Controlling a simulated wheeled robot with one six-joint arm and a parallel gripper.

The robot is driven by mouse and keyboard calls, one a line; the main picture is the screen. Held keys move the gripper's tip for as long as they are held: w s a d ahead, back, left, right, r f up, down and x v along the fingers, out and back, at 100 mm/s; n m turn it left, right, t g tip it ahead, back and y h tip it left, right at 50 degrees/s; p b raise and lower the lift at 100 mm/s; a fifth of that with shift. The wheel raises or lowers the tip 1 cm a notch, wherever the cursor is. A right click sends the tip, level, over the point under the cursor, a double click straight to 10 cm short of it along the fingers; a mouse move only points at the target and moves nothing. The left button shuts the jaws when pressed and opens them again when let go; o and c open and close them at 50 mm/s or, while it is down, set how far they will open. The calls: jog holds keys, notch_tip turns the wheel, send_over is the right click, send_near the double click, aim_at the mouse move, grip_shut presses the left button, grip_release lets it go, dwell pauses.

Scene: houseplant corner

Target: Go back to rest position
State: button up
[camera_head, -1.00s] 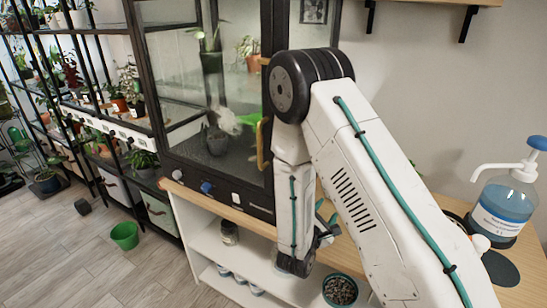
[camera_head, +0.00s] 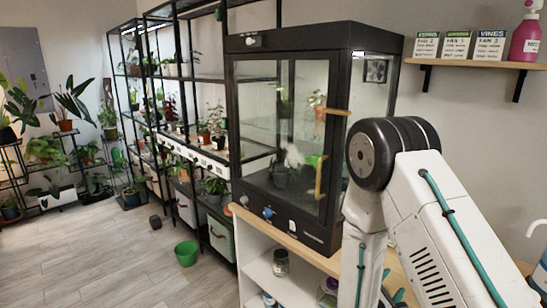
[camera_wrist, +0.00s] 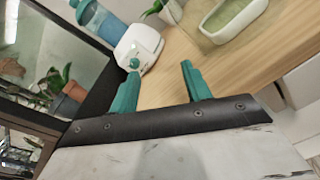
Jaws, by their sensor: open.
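My gripper (camera_wrist: 160,92) shows in the wrist view with its two teal fingers apart and nothing between them. It is over the wooden countertop (camera_wrist: 176,72). In the head view my white arm rises at the right and bends down in front of the counter; the gripper itself is hidden below the picture's edge. A black glass cabinet (camera_head: 285,150) stands just left of my arm. A white device with a teal knob (camera_wrist: 138,46) and a blue-and-teal bottle (camera_wrist: 100,22) stand beyond the fingers in the wrist view.
A wall shelf (camera_head: 470,64) holds labelled boxes (camera_head: 457,46) and a pink bottle (camera_head: 525,38). Plant racks line the back. A green bucket (camera_head: 186,253) stands on the floor; the floor at left is open.

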jog(key=shift+s, duration=0.4)
jog(key=shift+s+d+f+g, duration=0.1)
jog(key=shift+d+f+g, duration=0.1)
jog(key=shift+g, duration=0.2)
jog(key=s+d+g+h, duration=0.2)
jog(key=s, duration=0.1)
jog(key=shift+d+m, duration=0.25)
jog(key=shift+m, duration=0.15)
jog(key=s+r+m+g+y, duration=0.5)
jog(key=s+r+m+g, duration=0.9)
jog(key=s, duration=0.5)
jog(key=s+a+r+m+t+y, duration=0.4)
jog(key=a+r+y, duration=0.5)
jog(key=r, duration=0.5)
jog(key=shift+s+a+m+t+y, duration=0.15)
jog(key=shift+s+m+t+y, duration=0.2)
jog(key=shift+s+t, duration=1.05)
